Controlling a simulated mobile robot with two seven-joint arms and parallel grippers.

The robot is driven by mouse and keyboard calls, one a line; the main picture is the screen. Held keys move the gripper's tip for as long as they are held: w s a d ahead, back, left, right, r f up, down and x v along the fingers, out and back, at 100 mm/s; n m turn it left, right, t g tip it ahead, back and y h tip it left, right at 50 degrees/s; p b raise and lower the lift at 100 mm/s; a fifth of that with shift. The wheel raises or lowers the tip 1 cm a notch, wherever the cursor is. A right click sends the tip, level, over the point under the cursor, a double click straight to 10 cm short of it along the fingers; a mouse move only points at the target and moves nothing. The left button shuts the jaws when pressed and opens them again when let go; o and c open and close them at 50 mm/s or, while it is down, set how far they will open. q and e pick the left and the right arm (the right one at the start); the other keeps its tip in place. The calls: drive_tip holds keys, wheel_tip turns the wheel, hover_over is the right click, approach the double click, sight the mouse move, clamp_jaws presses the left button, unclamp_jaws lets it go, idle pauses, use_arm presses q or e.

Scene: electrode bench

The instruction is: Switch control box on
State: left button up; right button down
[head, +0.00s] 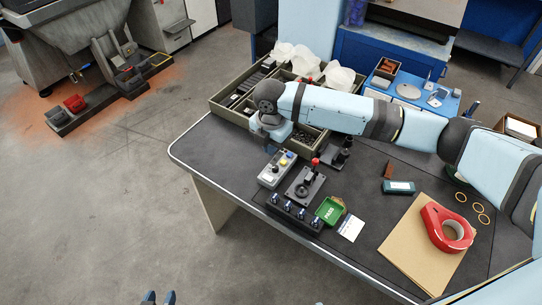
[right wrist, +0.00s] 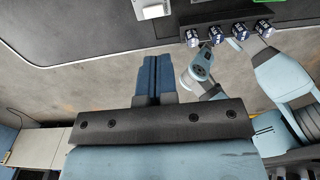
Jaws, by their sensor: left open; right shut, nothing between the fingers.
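Part of a pale grey box (right wrist: 152,9), apparently the same one, shows at the top of the right wrist view. My right arm reaches across the table from the right, its hand just behind the grey box in the head view; its fingertips are not clear there. In the right wrist view my right gripper (right wrist: 156,62) is shut and empty. My left gripper (head: 158,298) is open and empty at the bottom edge, off the table.
A black strip with several knobs (head: 294,213), a red-topped lever unit (head: 305,186) and a green tray (head: 329,211) stand close to the box. A divided bin (head: 227,107) is behind. Red tape (head: 432,215) lies on cardboard (head: 400,245) at right. The table's left end is clear.

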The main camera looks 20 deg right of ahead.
sight(271, 178)
wheel_tip(271, 178, down, 13)
drive_tip(key=shift+r, duration=0.15)
idle(0.4)
drive_tip(key=shift+s, duration=0.1)
idle(0.4)
